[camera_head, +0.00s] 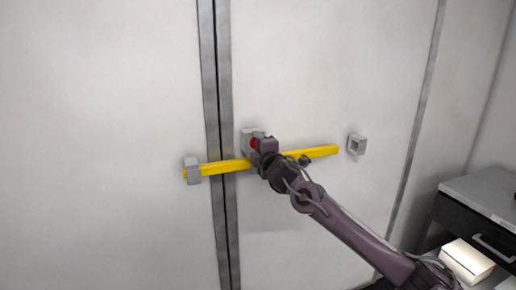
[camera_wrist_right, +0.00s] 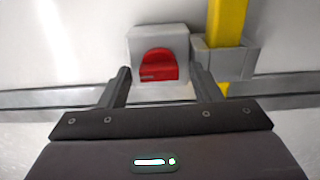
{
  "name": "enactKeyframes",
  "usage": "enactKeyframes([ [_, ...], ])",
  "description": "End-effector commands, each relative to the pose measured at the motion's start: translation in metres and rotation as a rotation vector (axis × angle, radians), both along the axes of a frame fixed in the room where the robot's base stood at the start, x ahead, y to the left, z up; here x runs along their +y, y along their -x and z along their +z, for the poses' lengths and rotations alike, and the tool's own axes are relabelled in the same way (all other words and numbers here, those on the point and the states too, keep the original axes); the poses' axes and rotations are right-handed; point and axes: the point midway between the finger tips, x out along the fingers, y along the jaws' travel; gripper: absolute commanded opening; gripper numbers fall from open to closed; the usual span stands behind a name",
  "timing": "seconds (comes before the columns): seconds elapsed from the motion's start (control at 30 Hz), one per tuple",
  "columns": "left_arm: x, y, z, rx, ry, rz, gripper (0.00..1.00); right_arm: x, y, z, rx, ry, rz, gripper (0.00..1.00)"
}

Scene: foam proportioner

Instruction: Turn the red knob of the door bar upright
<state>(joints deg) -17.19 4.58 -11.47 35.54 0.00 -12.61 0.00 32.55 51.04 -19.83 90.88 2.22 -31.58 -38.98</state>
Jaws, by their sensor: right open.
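The red knob (camera_wrist_right: 158,66) sits on a grey block (camera_wrist_right: 170,38) fixed to the door. In the head view the red knob (camera_head: 254,143) shows only as a small patch beside my gripper. The yellow door bar (camera_head: 322,151) crosses the door seam, slightly tilted, its right end short of the right bracket (camera_head: 357,144). My right gripper (camera_head: 262,147) is at the knob. In the right wrist view my right gripper (camera_wrist_right: 160,83) is open, its fingers either side of and just short of the knob. My left gripper is not in view.
The pale double doors (camera_head: 110,120) fill the wall, with a metal-edged vertical seam (camera_head: 217,90). At the right stands a grey-topped cabinet with dark drawers (camera_head: 478,220) and a white box (camera_head: 467,260). The space before the doors is otherwise clear.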

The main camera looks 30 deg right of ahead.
Motion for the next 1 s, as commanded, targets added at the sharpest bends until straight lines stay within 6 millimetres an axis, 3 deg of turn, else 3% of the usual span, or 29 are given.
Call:
enactKeyframes([
  [0.17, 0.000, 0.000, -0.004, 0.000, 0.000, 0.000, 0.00, 0.002, 0.010, -0.002, 0.002, 0.003, -0.001, 0.58],
  [0.6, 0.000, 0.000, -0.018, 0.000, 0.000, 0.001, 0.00, 0.016, 0.069, -0.003, 0.003, 0.002, 0.000, 0.58],
  [1.0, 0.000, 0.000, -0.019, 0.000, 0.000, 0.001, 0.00, 0.018, 0.076, 0.000, 0.001, 0.000, 0.000, 0.58],
])
